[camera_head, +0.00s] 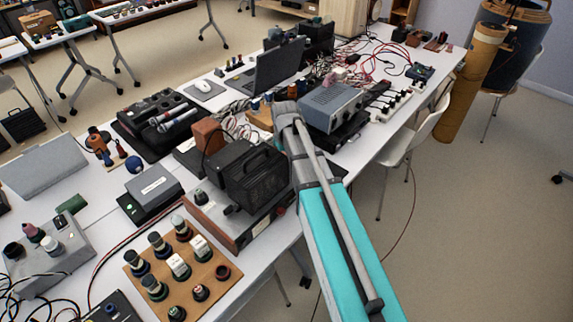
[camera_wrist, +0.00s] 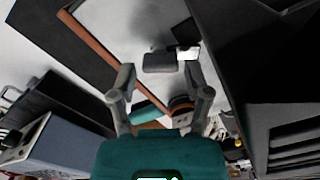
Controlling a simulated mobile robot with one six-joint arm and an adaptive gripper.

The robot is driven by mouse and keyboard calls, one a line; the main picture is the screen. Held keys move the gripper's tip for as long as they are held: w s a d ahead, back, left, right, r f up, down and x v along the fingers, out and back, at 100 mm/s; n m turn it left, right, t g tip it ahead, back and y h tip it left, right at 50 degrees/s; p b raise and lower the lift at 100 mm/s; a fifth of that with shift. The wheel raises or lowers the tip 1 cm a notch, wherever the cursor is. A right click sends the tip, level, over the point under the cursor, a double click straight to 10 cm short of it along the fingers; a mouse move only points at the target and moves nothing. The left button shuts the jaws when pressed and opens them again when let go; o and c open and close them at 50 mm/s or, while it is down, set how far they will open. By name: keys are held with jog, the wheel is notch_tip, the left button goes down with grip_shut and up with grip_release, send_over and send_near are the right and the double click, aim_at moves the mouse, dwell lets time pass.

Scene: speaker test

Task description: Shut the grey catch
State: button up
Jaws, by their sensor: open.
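My gripper (camera_wrist: 161,98) is open in the wrist view, with its two grey fingers apart and nothing held between them. A small dark grey block (camera_wrist: 160,62) with a pale tab (camera_wrist: 188,53) shows just beyond the fingertips, with a visible space between; it may be the grey catch, but I cannot tell for sure. I cannot tell whether the catch is open or shut. In the head view, my arm reaches up from the bottom, and its own links hide the gripper and the catch.
A black ribbed box (camera_head: 256,180) stands left of my arm; a large black case (camera_wrist: 285,110) fills the right of the wrist view. A grey instrument (camera_head: 331,105) stands beyond the arm's end. A wooden board with several knobs (camera_head: 205,270) lies in front. The table is crowded.

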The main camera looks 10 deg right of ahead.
jog(key=shift+f, duration=0.4)
